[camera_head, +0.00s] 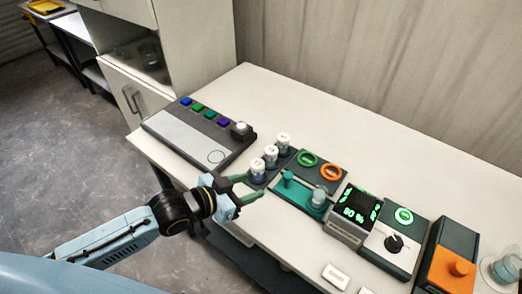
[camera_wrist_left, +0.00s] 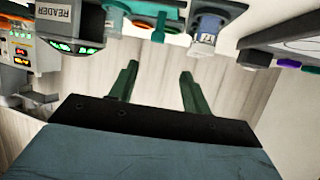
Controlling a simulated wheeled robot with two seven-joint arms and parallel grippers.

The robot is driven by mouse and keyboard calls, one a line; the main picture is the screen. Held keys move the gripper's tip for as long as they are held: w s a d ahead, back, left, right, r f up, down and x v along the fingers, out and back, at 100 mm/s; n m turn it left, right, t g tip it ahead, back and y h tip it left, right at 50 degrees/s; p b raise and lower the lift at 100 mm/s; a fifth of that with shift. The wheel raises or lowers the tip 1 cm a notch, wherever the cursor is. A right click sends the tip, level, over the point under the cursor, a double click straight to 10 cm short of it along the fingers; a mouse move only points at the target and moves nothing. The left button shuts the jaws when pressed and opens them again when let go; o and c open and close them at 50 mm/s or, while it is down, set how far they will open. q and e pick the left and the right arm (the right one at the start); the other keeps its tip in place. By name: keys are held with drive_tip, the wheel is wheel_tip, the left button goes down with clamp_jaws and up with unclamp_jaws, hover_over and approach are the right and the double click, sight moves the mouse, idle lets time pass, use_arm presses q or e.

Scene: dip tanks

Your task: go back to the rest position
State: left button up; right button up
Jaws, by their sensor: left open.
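My left gripper (camera_head: 249,187) reaches in from the left over the table's front edge in the head view. Its two green fingers are apart with nothing between them. The nearest things are the small capped vials (camera_head: 270,154) just beyond it and the teal device (camera_head: 302,193) to its right. In the left wrist view the open fingers (camera_wrist_left: 159,72) show against the pale wall, and a blue vial (camera_wrist_left: 207,30) hangs upside down in the picture beyond them. My right gripper is in neither view.
On the white table (camera_head: 300,100) stand a grey panel with coloured buttons (camera_head: 200,135), a reader with green digits (camera_head: 352,215), a dial box (camera_head: 392,245) and an orange-topped box (camera_head: 450,265). A white cabinet (camera_head: 190,40) stands behind left. The floor at left is clear.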

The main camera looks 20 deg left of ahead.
use_arm(q)
drive_tip(key=s+a+f+n+g+y, duration=0.15)
drive_tip(key=s+g+y, duration=0.25)
drive_tip(key=s, duration=0.5)
drive_tip(key=s+a+f+n+g+y, duration=0.1)
drive_tip(key=s+a+n+g+y, duration=0.25)
drive_tip(key=s, duration=0.65)
wheel_tip(320, 180, down, 28)
drive_tip(key=s+g+b, duration=0.1)
drive_tip(key=g+b, duration=0.1)
drive_tip(key=b, duration=0.1)
drive_tip(key=s+a+f+b, duration=0.2)
drive_tip(key=s+f+b, duration=0.1)
drive_tip(key=s+f, duration=1.4)
drive_tip(key=shift+a+f+m+g, duration=0.35)
drive_tip(key=shift+a+f+m, duration=0.05)
drive_tip(key=shift+f, duration=0.15)
